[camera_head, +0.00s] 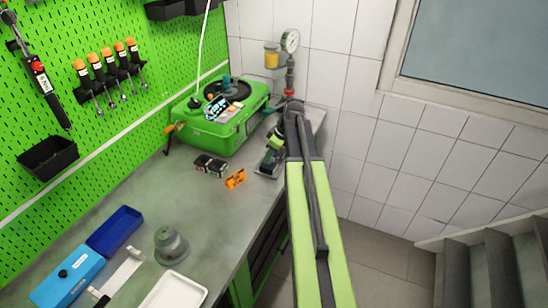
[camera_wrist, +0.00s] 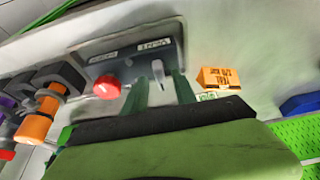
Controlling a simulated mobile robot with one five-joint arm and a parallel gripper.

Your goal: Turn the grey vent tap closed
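The grey vent tap (camera_wrist: 158,71) shows in the wrist view as a small pale lever on a dark grey valve block (camera_wrist: 122,62), beside a label that shows upside down. A red knob (camera_wrist: 107,87) sits on the same block, to the left. My gripper (camera_wrist: 160,80) is open, with one green finger on each side of the tap; small gaps show, and I cannot tell if either finger touches it. In the head view my gripper (camera_head: 270,158) points down at the bench by the green pump case, and it mostly hides the valve block and tap.
An orange block (camera_head: 236,179) and a small dark box (camera_head: 210,165) lie left of my gripper. The green pump case (camera_head: 225,125) stands behind, with a gauge (camera_head: 290,41) on a pipe near the tiled wall. A grey domed part (camera_head: 170,245) and blue trays are at the front left.

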